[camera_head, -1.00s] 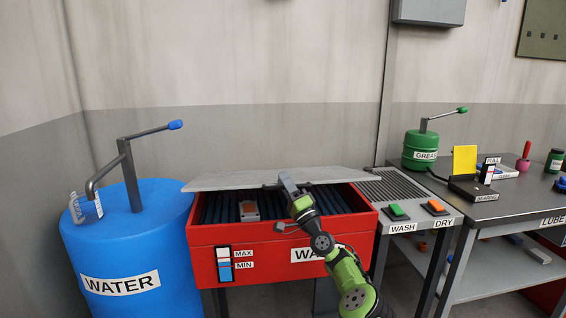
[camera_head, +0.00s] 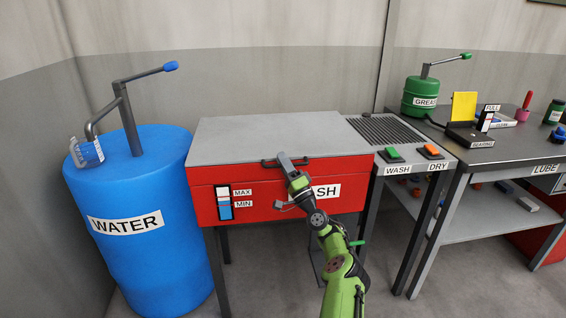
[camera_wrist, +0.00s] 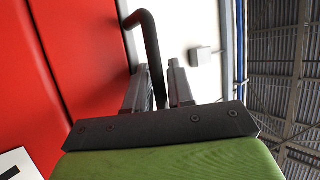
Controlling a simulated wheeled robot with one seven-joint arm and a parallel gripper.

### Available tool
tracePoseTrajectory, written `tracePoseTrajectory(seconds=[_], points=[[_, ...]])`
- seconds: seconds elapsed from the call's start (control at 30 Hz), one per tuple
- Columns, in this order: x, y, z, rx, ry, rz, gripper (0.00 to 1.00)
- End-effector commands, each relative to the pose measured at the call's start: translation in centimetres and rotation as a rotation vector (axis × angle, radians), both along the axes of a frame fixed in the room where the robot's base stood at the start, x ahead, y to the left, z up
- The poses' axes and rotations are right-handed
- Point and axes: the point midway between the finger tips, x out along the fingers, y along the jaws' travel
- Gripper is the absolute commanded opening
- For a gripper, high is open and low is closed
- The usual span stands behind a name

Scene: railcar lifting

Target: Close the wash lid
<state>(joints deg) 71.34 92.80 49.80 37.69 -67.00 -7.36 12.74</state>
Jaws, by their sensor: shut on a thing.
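The wash lid (camera_head: 270,134) is a grey-white panel lying flat over the red wash box (camera_head: 265,181) in the head view. The box interior is hidden. A dark bar handle (camera_head: 269,162) runs along the lid's front edge. My gripper (camera_head: 289,165) is at the right part of this handle. In the wrist view the fingers (camera_wrist: 158,88) are around the dark handle (camera_wrist: 150,45), with the red box face at the left. My gripper is shut on the handle.
A blue water barrel (camera_head: 140,230) with a pump lever stands close at the left. The drain stand with the green wash button (camera_head: 390,154) and orange dry button (camera_head: 432,150) adjoins at the right. A workbench (camera_head: 500,165) stands beyond it.

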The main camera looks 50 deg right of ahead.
Motion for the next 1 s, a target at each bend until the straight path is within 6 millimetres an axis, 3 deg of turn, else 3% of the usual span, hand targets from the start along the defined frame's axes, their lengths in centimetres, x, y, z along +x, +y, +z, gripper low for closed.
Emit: tracePoseTrajectory(seconds=[0.07,0.1,0.17,0.67,1.0], points=[[-0.3,0.2,-0.5,-0.002,0.001,0.008,0.0],[-0.3,0.1,-0.5,-0.002,0.002,0.01,0.29],[-0.2,0.1,-0.6,-0.001,0.004,0.009,0.38],[-0.9,0.1,-1.1,0.004,0.008,0.006,0.38],[-8.1,1.7,-6.0,0.008,0.004,0.006,0.38]])
